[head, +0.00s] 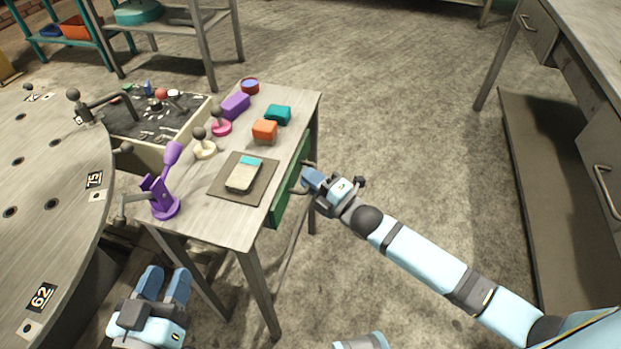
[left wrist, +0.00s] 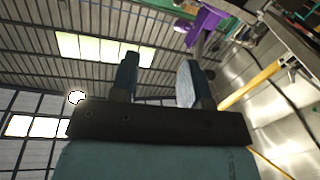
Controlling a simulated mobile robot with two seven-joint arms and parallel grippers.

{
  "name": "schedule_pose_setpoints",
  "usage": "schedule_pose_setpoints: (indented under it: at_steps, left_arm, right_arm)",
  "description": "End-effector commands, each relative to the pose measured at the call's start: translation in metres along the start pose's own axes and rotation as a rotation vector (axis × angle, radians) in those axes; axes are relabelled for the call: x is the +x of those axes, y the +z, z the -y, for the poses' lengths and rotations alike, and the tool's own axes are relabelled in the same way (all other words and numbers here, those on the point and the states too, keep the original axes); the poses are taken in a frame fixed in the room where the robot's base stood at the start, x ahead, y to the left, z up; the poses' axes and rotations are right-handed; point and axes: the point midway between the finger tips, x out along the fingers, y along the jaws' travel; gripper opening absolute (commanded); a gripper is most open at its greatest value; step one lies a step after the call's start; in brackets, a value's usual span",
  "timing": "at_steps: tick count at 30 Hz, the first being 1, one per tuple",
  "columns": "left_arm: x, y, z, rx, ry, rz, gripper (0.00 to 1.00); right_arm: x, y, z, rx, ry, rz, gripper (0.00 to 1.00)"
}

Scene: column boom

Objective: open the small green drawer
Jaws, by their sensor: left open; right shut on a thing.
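The small green drawer (head: 282,198) is set in the right side of a small wooden table, under its top. A metal handle (head: 299,187) stands out from its front. My right gripper (head: 309,180) is at this handle and shut on it; the fingers partly hide it. Whether the drawer stands out from the table at all is hard to tell. My left gripper (head: 164,284) is open and empty, low in front of the table's left part. Its two fingers also show apart in the left wrist view (left wrist: 156,82).
The small table (head: 215,222) holds a purple stand (head: 164,207), a device on a mat (head: 243,176), an orange block (head: 264,130), a teal block (head: 278,114) and several other items. A round table (head: 50,200) is at left. A workbench (head: 590,60) is at right. Floor between is clear.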

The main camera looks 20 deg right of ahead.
Motion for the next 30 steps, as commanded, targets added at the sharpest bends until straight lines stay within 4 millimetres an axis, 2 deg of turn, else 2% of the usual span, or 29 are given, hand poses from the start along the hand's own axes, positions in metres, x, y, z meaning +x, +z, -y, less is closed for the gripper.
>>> schedule_pose_setpoints:
  at_steps: [4,10,16,21,29,30]
  left_arm:
    - [-0.001,-0.003,0.002,0.009,-0.008,0.023,0.43]
    - [-0.018,0.04,0.023,0.028,-0.086,0.246,0.43]
    - [-0.032,0.066,0.034,0.038,-0.125,0.378,0.43]
    - [-0.036,0.074,0.037,0.041,-0.135,0.412,0.43]
    - [-0.036,0.074,0.037,0.041,-0.135,0.412,0.43]
    - [-0.036,0.074,0.037,0.041,-0.134,0.412,0.43]
  right_arm:
    - [-0.012,0.005,-0.004,0.001,-0.004,0.003,0.0]
    - [-0.062,0.025,-0.015,0.0,-0.008,0.004,0.0]
    - [-0.103,0.043,-0.022,0.0,-0.005,0.002,0.0]
    - [-0.115,0.047,-0.023,0.001,-0.001,0.0,0.0]
    - [-0.115,0.047,-0.022,0.001,0.0,-0.001,0.0]
    - [-0.115,0.047,-0.022,0.001,-0.001,-0.001,0.2]
